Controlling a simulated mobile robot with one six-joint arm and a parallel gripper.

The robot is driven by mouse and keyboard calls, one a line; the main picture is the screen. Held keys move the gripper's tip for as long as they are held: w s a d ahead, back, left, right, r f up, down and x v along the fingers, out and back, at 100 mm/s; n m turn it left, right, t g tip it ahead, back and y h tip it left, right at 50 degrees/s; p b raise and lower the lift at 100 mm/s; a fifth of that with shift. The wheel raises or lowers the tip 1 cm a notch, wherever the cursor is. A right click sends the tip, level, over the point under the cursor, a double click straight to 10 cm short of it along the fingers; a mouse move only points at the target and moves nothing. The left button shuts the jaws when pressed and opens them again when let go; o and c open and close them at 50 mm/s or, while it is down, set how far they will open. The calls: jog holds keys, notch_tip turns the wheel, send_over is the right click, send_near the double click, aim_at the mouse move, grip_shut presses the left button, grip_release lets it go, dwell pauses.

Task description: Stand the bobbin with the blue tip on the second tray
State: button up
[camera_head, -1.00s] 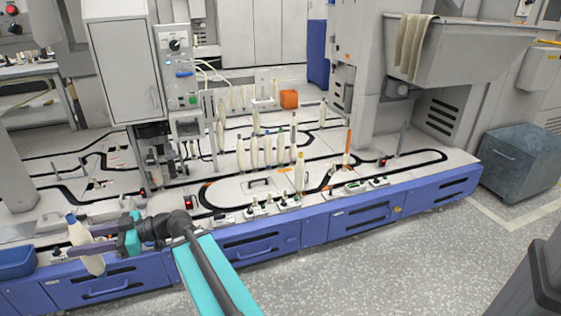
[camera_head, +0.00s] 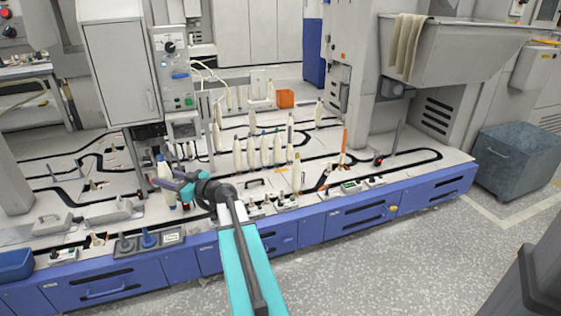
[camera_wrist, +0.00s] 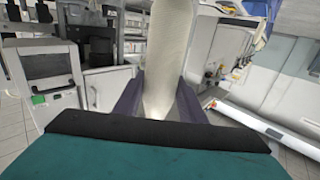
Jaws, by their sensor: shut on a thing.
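My gripper (camera_head: 172,184) is shut on the white bobbin with the blue tip (camera_head: 163,171) and holds it upright at the left of the conveyor table. In the wrist view the bobbin's pale body (camera_wrist: 165,50) stands between the two fingers (camera_wrist: 160,100), and its tip is out of the picture. The bobbin's lower end is partly hidden, so I cannot tell how high it is above the table. I cannot tell which tray is the second one.
Several other bobbins, such as the white one (camera_head: 264,150), stand on the table to the right. A grey cabinet with a control box (camera_head: 175,75) rises behind my gripper. A blue bin (camera_head: 16,264) is at the far left, and an orange box (camera_head: 285,98) at the back.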

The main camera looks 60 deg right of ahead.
jog(key=s+d+f+m+h, duration=0.25)
jog(key=d+h, duration=0.25)
jog(key=d, duration=0.8)
jog(key=s+d+f+m+h, duration=0.2)
jog(key=s+d+m+h, duration=0.15)
jog(key=d, duration=0.95)
jog(key=s+d+f+m+g+h+p, duration=0.1)
jog(key=s+d+f+m+g+h, duration=0.1)
jog(key=s+d, duration=0.4)
jog(key=s+d+f+m+g+h, duration=0.2)
jog(key=s+d+h, duration=0.3)
jog(key=d, duration=0.9)
jog(key=shift+s+f+m+p, duration=0.3)
jog(key=shift+s+f+p, duration=0.05)
jog(key=shift+s+f, duration=0.6)
jog(key=shift+f, duration=0.1)
jog(key=shift+a+f+b, duration=0.1)
jog(key=shift+f+b, duration=2.65)
jog(key=shift+b, duration=0.5)
jog(key=shift+p, duration=0.95)
jog(key=shift+f, duration=0.6)
jog(key=o, duration=0.8)
